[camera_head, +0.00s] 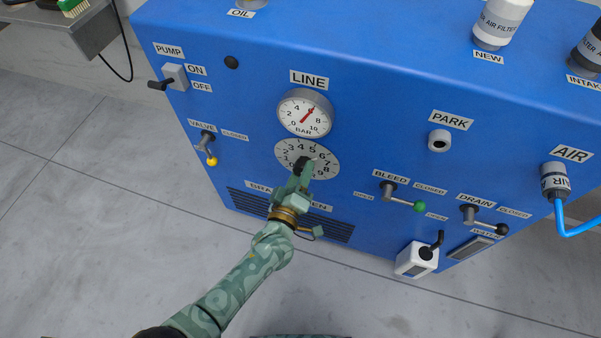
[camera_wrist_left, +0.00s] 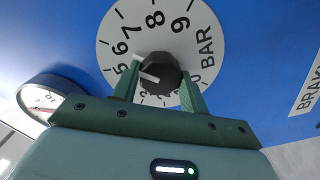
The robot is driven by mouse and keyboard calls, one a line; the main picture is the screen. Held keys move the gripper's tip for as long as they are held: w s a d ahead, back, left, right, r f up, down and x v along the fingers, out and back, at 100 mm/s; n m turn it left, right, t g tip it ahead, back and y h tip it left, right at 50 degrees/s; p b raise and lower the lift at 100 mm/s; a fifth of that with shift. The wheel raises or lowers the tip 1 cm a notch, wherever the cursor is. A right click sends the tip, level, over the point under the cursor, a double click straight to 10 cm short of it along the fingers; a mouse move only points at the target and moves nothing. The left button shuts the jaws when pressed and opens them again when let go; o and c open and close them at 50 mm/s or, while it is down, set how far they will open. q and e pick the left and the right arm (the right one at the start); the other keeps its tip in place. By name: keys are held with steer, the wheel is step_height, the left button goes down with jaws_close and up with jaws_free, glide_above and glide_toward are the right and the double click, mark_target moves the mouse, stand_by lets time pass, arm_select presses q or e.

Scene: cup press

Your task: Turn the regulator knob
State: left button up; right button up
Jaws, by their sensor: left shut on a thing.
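The regulator knob (camera_wrist_left: 158,72) is black with a white pointer line and sits at the middle of a round white dial (camera_wrist_left: 185,30) marked in BAR. In the left wrist view its pointer faces left, toward about the 5; the exact mark is hard to tell. My left gripper (camera_head: 303,170) is shut on the knob, one finger on either side of it, and in the head view it hides much of the knob and the lower dial (camera_head: 325,160). The LINE gauge (camera_head: 293,122) above has a red needle near 6. My right gripper is not in view.
The blue panel also carries a PUMP switch (camera_head: 175,77), a yellow-tipped VALVE lever (camera_head: 209,150), a green-tipped BLEED lever (camera_head: 405,201) and a black-tipped DRAIN lever (camera_head: 485,222). A blue hose (camera_head: 563,228) hangs at right. The floor (camera_head: 110,220) at left is clear.

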arm_select(q)
steer(key=o, duration=1)
steer(key=shift+s+f, duration=0.1)
steer(key=shift+f, duration=0.05)
steer(key=p+v, duration=0.4)
steer(key=v, duration=1.2)
steer(key=shift+s+p, duration=0.15)
steer(key=shift+p, duration=0.2)
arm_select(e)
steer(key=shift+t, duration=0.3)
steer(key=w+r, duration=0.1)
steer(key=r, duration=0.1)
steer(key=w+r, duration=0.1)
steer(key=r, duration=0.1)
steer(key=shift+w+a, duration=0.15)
